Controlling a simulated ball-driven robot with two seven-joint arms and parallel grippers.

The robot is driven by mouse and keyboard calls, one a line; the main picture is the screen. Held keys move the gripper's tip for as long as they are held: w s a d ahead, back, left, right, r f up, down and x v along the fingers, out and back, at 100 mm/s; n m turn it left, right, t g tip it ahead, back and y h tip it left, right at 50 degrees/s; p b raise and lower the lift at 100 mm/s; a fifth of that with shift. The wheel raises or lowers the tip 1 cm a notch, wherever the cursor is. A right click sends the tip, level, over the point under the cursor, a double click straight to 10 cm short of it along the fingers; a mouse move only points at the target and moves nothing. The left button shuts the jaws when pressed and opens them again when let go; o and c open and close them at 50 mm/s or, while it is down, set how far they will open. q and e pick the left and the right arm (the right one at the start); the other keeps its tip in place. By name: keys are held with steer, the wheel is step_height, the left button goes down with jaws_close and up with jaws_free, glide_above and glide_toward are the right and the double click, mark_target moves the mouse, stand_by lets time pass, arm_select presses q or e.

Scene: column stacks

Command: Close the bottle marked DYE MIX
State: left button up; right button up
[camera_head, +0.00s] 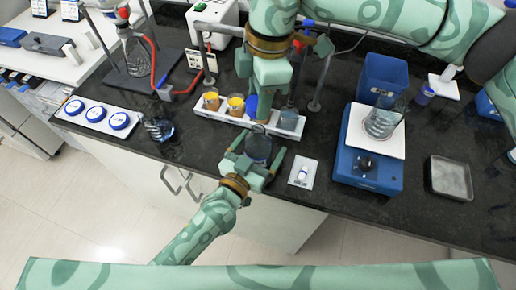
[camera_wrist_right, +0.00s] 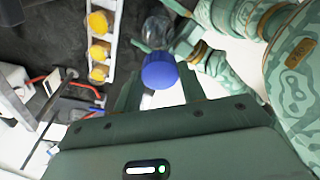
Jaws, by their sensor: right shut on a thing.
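My right gripper (camera_wrist_right: 160,92) is shut on a blue cap (camera_wrist_right: 160,70) between its fingertips. In the head view my right gripper (camera_head: 265,112) points down from above, just behind a clear bottle (camera_head: 258,148). The bottle stands near the counter's front edge and looks open at the top. It also shows in the right wrist view (camera_wrist_right: 158,30), beyond the cap and apart from it. My left gripper (camera_head: 258,160) comes from the front, with one finger on each side of the bottle. I cannot tell whether its fingers touch the bottle. No DYE MIX lettering is readable.
A white rack (camera_head: 203,118) with orange-topped cups stands behind the bottle. A blue hotplate (camera_head: 368,174) carrying a glass beaker (camera_head: 380,122) is to the right. A small white pad (camera_head: 303,182) lies between. A white tray (camera_head: 92,122) with blue-ringed discs is at the left.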

arm_select(q)
steer(key=shift+w, duration=0.15)
steer(key=shift+c, duration=0.3)
steer(key=c, duration=1.4)
arm_select(e)
glide_above(258, 130)
steer(key=shift+d+f, duration=0.15)
steer(key=shift+f, duration=2.3)
steer(key=shift+f, duration=0.9)
steer(key=shift+f, duration=0.5)
